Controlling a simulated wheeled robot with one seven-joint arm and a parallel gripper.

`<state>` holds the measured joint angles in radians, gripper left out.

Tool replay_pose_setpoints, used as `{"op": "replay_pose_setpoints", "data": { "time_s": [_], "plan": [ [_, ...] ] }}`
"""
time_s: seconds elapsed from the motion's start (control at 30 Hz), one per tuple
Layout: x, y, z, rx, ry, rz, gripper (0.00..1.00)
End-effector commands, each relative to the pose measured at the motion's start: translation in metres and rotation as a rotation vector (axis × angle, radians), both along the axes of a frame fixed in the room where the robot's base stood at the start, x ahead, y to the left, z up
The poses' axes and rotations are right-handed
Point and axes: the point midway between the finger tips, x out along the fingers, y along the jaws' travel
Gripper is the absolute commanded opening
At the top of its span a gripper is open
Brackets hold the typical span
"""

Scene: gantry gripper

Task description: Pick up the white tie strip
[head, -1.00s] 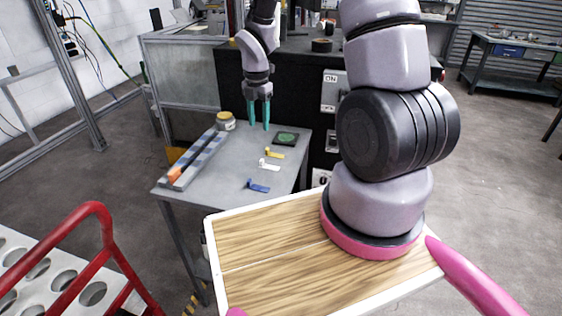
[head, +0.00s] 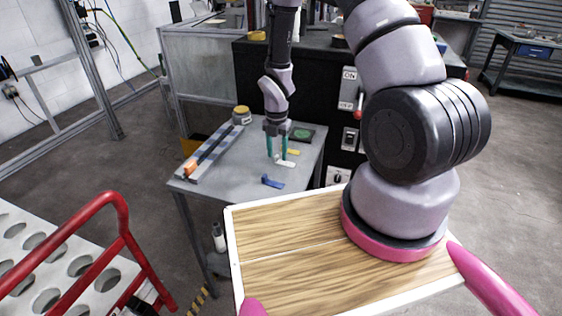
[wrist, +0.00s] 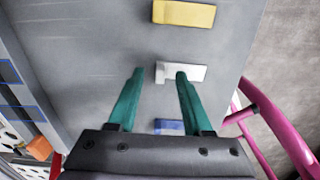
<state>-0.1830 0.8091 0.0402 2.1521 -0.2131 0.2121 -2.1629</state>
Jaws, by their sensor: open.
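The white tie strip (head: 287,164) lies on the grey table between the yellow and blue strips. It also shows in the wrist view (wrist: 195,73), ahead of my fingers. My gripper (head: 277,158), with teal fingers, is open and empty over the table at the white strip. In the wrist view my gripper (wrist: 160,73) has its right fingertip overlapping the strip and its left fingertip just left of the strip's left end. The gap in height between fingertips and strip is hard to tell.
A yellow strip (head: 293,152) lies behind and a blue strip (head: 272,182) in front. A long rail with an orange end (head: 190,168) lies along the table's left side.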

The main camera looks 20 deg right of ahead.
Motion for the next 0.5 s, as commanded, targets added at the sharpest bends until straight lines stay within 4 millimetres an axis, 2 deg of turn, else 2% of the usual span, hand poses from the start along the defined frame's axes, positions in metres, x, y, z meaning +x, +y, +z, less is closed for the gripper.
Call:
{"op": "replay_pose_setpoints", "data": {
  "time_s": [0.1, 0.33, 0.47, 0.5],
  "plan": [
    [0.0001, -0.0001, -0.0088, 0.0, 0.0, 0.0, 0.5],
    [0.0004, 0.0, -0.0094, 0.0, -0.001, 0.0, 0.5],
    [0.0003, -0.0001, -0.0093, 0.0, -0.001, 0.0, 0.0],
    [0.0002, 0.0, -0.0093, -0.001, -0.001, 0.0, 0.0]
  ]
}}
